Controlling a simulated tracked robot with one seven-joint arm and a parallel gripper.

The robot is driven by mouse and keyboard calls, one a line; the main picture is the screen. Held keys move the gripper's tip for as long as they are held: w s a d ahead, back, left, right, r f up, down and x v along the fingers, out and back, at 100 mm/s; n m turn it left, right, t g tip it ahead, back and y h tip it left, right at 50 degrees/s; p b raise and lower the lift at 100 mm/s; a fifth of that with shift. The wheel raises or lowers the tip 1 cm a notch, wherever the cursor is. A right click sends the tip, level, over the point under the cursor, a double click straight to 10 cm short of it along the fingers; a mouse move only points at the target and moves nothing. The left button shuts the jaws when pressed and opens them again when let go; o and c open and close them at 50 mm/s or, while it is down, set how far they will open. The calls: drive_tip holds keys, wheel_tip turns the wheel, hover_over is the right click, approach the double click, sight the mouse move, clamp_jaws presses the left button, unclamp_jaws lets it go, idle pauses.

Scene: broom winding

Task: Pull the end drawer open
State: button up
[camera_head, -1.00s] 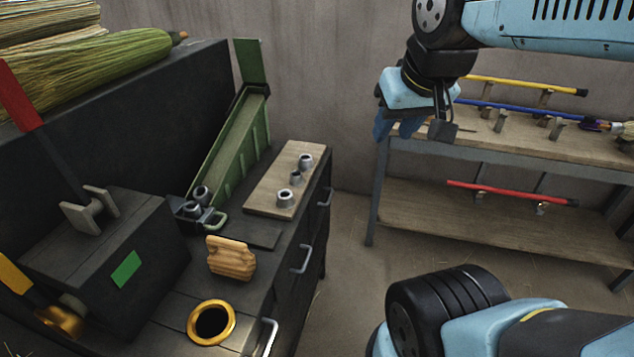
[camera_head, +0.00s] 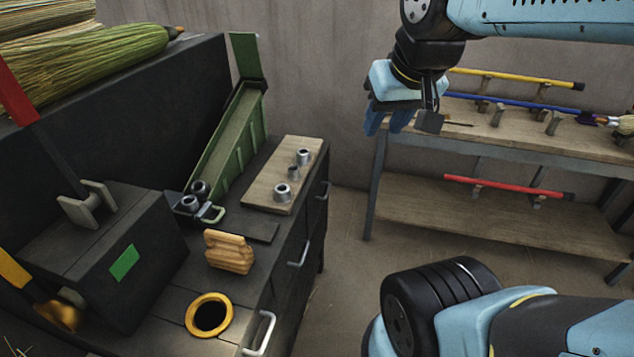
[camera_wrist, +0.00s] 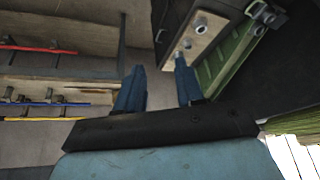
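The dark bench (camera_head: 290,240) has a row of drawers along its right side. Each has a metal bar handle. The far-end drawer handle (camera_head: 323,190) is near the wall, and that drawer looks shut. A middle handle (camera_head: 299,251) and a near handle (camera_head: 260,333) also show. In the wrist view a handle (camera_wrist: 159,36) shows on the bench side, ahead of the fingertips. My gripper (camera_head: 387,122) hangs in the air right of and above the bench end, in front of the shelf rack. Its two blue fingers are apart with nothing between them, as the wrist view also shows (camera_wrist: 159,64).
A board with metal sockets (camera_head: 285,178), a green chute (camera_head: 228,145), a wooden block (camera_head: 229,251) and a brass ring (camera_head: 210,315) are on the bench. A shelf rack (camera_head: 470,205) with coloured broom handles stands right. Open floor (camera_head: 345,270) lies between.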

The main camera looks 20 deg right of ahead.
drive_tip(key=w+a+f+m+g+y, duration=0.2)
drive_tip(key=w+f+m+g+y, duration=0.2)
drive_tip(key=w+f+m+y, duration=1.15)
drive_tip(key=w+d+f+m+t+h, duration=0.2)
drive_tip(key=w+d+f+m+t, duration=0.25)
drive_tip(key=f+m, duration=0.55)
drive_tip(key=w+d+f+m+t+h, duration=0.25)
drive_tip(key=d+f+m, duration=0.25)
drive_tip(key=f+m, duration=0.5)
drive_tip(key=w+d+f+m+t+h, duration=0.2)
drive_tip(key=w+d+f+m+t, duration=0.25)
drive_tip(key=f+m, duration=0.55)
drive_tip(key=x, duration=1.3)
drive_tip(key=shift+a, duration=0.3)
drive_tip(key=shift+w, duration=0.1)
clamp_jaws()
